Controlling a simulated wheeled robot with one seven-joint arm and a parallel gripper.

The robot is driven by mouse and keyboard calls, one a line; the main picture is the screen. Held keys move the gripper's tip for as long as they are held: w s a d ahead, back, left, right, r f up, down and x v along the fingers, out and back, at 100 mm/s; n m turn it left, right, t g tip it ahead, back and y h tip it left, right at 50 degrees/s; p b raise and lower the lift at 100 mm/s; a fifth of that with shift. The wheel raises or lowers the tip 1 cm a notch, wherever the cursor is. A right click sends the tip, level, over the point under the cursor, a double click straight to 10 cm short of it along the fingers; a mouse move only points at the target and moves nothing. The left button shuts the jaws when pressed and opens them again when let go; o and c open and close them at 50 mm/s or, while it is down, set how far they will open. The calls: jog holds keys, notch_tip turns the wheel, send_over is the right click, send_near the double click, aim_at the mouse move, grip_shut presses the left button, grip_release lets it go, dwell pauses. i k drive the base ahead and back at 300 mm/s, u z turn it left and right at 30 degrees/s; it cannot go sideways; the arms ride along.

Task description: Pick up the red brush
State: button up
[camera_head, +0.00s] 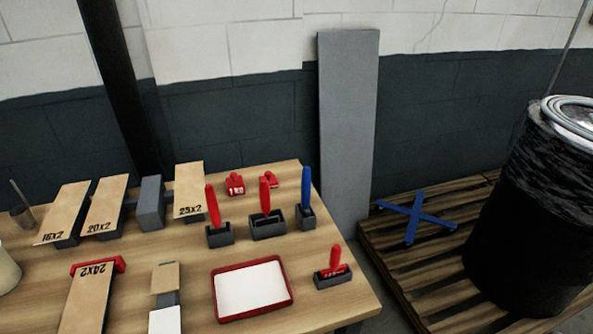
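Several red-handled tools are in the head view, and I cannot tell for sure which one is the red brush. One red handle (213,205) stands upright in a dark grey holder (220,235). A second red handle (265,194) stands to its right in a wider grey holder (268,229). A shorter red handle (335,258) sits in a grey holder (333,280) near the table's right edge. Any bristles are hidden or too small to make out. My gripper is not in view.
The wooden table (195,270) also bears a blue-handled tool (306,187), a red-rimmed white tray (290,276), small red weights (235,183) and labelled boxes (107,207). A grey panel (347,120) leans behind. A pallet (410,283) with a black-wrapped barrel (525,220) stands right.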

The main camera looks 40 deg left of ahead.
aim_at(212, 203)
jog(key=u, duration=0.15)
jog(key=i, duration=0.5)
jog(key=u, duration=3.4)
